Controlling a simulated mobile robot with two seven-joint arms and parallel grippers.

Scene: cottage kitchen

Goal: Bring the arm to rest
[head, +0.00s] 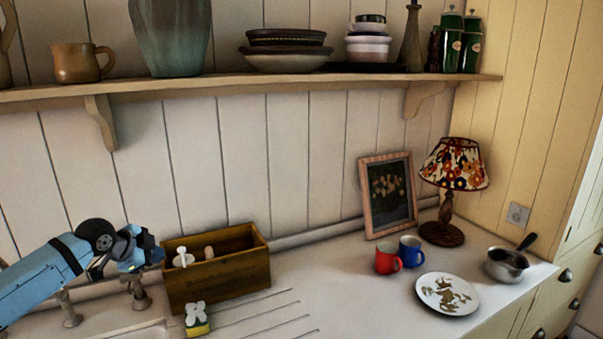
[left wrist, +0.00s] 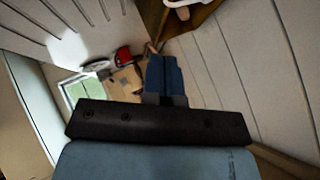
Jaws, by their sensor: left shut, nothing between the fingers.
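My left arm (head: 45,283) comes in from the left in the head view. My left gripper (head: 150,256) is raised above the sink area, just left of the wooden box (head: 216,275). Its blue fingers are shut with nothing between them. In the left wrist view the fingers (left wrist: 163,75) are together and empty. I cannot tell whether the gripper touches the box or is only in front of it. My right gripper is in neither view.
A tap (head: 137,290) stands beneath my left gripper. A scrubber (head: 196,318) lies before the box. A red mug (head: 387,261), blue mug (head: 411,251), plate (head: 446,294), saucepan (head: 505,265), lamp (head: 453,165) and picture frame (head: 368,200) stand to the right. A laden shelf (head: 250,85) runs above.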

